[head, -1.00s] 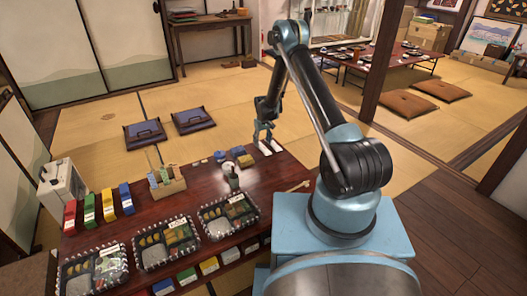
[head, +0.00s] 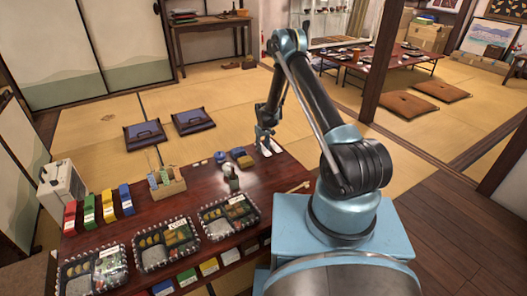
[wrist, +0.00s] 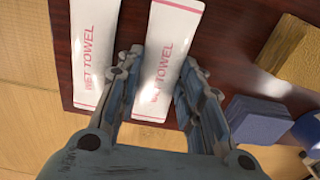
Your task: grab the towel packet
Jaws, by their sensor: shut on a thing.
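Two white packets printed "WET TOWEL" in pink lie side by side at the table's far right end. In the wrist view, one towel packet (wrist: 165,50) is between the fingers of my gripper (wrist: 160,78), which is shut on it. The other towel packet (wrist: 90,50) lies to the left, outside the fingers. In the head view my gripper (head: 266,143) is low over the table end and partly hides the packets. I cannot tell whether the held packet is clear of the tabletop.
A blue block (wrist: 258,120) and a tan block (wrist: 290,50) lie right of the gripper in the wrist view. A small bottle (head: 231,178), a wooden caddy (head: 167,188) and bento trays (head: 228,216) share the dark table (head: 200,185).

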